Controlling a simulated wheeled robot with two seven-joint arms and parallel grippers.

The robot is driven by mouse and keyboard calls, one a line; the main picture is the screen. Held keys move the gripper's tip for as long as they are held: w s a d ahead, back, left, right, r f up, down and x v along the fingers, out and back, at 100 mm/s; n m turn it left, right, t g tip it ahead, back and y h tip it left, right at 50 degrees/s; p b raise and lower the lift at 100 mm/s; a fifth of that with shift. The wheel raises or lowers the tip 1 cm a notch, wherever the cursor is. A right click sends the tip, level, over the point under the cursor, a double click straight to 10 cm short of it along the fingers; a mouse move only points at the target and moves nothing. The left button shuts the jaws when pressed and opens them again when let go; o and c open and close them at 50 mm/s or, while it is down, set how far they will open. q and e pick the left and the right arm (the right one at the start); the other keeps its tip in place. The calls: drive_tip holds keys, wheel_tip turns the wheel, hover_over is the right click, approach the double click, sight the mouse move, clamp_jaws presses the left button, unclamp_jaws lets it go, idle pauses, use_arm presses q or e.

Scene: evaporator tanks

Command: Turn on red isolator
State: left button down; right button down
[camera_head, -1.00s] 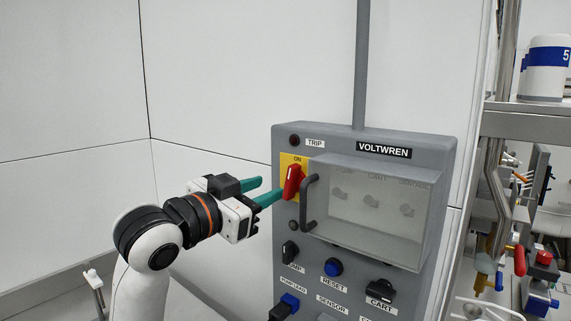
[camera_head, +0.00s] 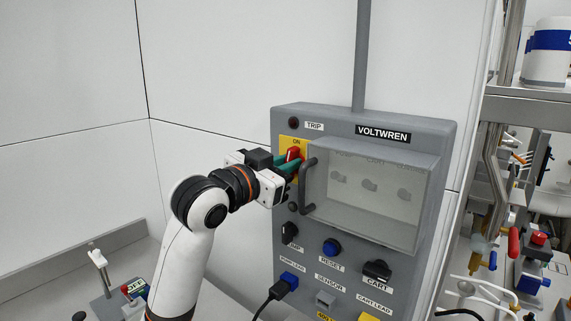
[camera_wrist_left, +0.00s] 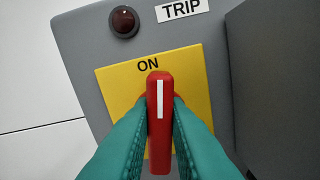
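The red isolator (camera_head: 293,154) is a red handle on a yellow plate at the upper left of the grey VOLTWREN panel (camera_head: 447,165). In the left wrist view the red isolator (camera_wrist_left: 160,120) stands nearly upright, its white line pointing up at the word ON. My left gripper (camera_head: 289,165) is at the handle; in the wrist view its green fingers (camera_wrist_left: 160,130) lie on both sides of the handle, seemingly touching it. The lower part of the handle is between the fingers. My right gripper is not in view.
A clear cover with a dark handle (camera_head: 308,186) projects just right of the isolator. A dark red TRIP lamp (camera_head: 293,122) sits above it. Below are a black knob (camera_head: 289,233), a blue RESET button (camera_head: 332,247) and a black CART knob (camera_head: 377,271). Free room lies left of the panel.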

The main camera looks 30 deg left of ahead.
use_arm(q)
drive_tip(key=n+p, duration=0.1)
drive_tip(key=n, duration=0.2)
drive_tip(key=shift+a+p, duration=0.1)
drive_tip(key=shift+p, duration=0.3)
drive_tip(key=c, duration=1.4)
unclamp_jaws()
drive_tip(key=shift+s, duration=0.1)
drive_tip(key=s+a+b, duration=0.1)
drive_tip(key=s+b, duration=0.7)
drive_tip(key=s, duration=0.4)
drive_tip(key=shift+b, duration=0.35)
